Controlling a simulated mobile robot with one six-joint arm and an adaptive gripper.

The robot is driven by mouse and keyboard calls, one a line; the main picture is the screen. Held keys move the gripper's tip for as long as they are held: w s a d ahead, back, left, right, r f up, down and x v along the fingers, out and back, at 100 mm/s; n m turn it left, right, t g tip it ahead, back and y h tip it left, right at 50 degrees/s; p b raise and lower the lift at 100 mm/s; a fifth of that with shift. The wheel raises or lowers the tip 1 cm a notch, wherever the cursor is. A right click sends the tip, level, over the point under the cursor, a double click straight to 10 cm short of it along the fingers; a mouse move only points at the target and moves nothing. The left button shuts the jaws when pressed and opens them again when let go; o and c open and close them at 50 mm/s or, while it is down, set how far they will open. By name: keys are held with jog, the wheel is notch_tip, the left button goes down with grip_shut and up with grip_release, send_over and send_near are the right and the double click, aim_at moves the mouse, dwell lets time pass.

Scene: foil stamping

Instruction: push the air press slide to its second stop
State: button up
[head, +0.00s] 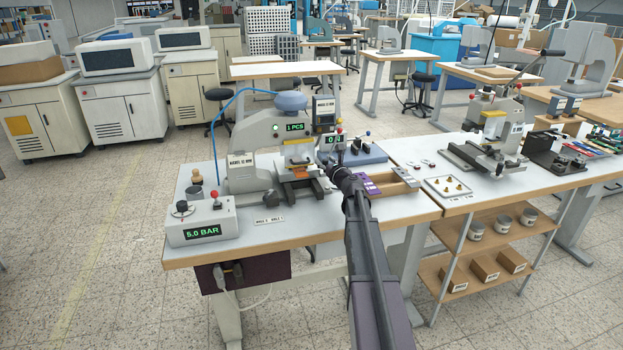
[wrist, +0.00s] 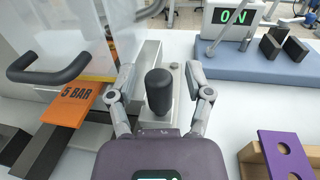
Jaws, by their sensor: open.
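The air press (head: 265,150) is grey and stands on the near bench, with a round blue-grey cylinder on top. An orange plate marked 5 BAR (wrist: 72,104) sits by dark rails (wrist: 47,145) at its front. My gripper (wrist: 160,75) is open, its fingers apart on either side of an upright black knob (wrist: 159,92). The knob stands on a light grey base; I cannot tell whether a finger touches it. A black curved handle (wrist: 50,72) is left of my gripper. In the head view my arm hides part of the press front. I cannot tell the slide's stop position.
A clear guard (wrist: 85,35) stands at the left. A blue-grey base (wrist: 255,62) with a lit display lies to the right. A wooden tray with a purple card (wrist: 290,155) is at the lower right. A 5.0 BAR control box (head: 203,222) sits at the bench's left.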

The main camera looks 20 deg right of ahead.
jog(key=s, duration=1.7)
jog(key=s+a+f+n+g+y+p, duration=0.1)
jog(key=a+n+g+y+p, duration=0.1)
jog(key=a+n, duration=0.5)
jog(key=s+a+n+g+y+p, duration=0.2)
jog(key=a+n+g+p, duration=0.2)
jog(key=a+n, duration=0.3)
jog(key=s+a+f+n+g+y+p, duration=0.1)
jog(key=a+n+g+y+p, duration=0.1)
jog(key=a+n, duration=0.5)
jog(key=shift+s+a+f+g+p, duration=0.35)
jog(key=shift+a+g, duration=0.45)
jog(key=shift+a, duration=1.15)
